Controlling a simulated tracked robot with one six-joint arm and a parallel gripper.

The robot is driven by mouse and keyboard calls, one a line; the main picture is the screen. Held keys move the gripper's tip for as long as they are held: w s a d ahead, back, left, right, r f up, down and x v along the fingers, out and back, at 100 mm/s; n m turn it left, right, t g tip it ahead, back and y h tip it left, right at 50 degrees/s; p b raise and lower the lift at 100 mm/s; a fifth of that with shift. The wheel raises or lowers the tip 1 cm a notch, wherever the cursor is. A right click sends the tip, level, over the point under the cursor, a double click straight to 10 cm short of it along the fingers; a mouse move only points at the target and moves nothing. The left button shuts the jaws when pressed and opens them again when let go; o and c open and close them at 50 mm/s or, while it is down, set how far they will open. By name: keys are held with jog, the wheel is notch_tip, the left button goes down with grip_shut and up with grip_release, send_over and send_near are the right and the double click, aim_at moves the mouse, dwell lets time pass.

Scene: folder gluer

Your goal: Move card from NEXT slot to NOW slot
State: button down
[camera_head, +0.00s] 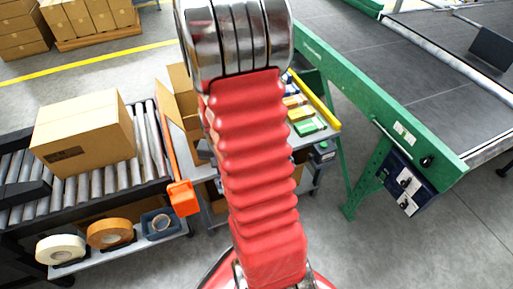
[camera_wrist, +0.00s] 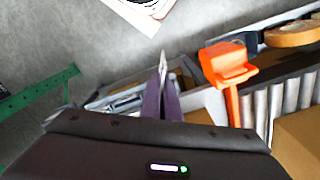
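A dark blue panel (camera_head: 408,186) with white card-like patches hangs on the green frame at the right in the head view. Its slot labels are too small to read, so I cannot tell which patch is the card or which slot is NEXT or NOW. My gripper (camera_wrist: 163,62) shows in the wrist view with its two dark purple fingers close together. A pale sliver shows at their tips; I cannot tell whether it is a fingertip or a thin thing held. My gripper is out of sight in the head view, where my red arm fills the middle.
A green-framed conveyor (camera_head: 420,65) runs along the right. A cart (camera_head: 297,139) with coloured packs stands behind my arm. At left is a roller conveyor (camera_head: 150,145) with a carton (camera_head: 85,130) and tape rolls (camera_head: 110,232) below. An orange bracket (camera_wrist: 225,63) stands right of my gripper.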

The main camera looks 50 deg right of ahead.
jog(key=w+a+r+n, duration=0.5)
jog(key=w+a+n, duration=0.1)
jog(key=w+a, duration=0.4)
jog(key=w+a+r+n, duration=0.6)
jog(key=w+a, duration=0.5)
jog(key=a, duration=0.1)
jog(key=shift+w, duration=0.2)
jog(key=shift+a, duration=0.15)
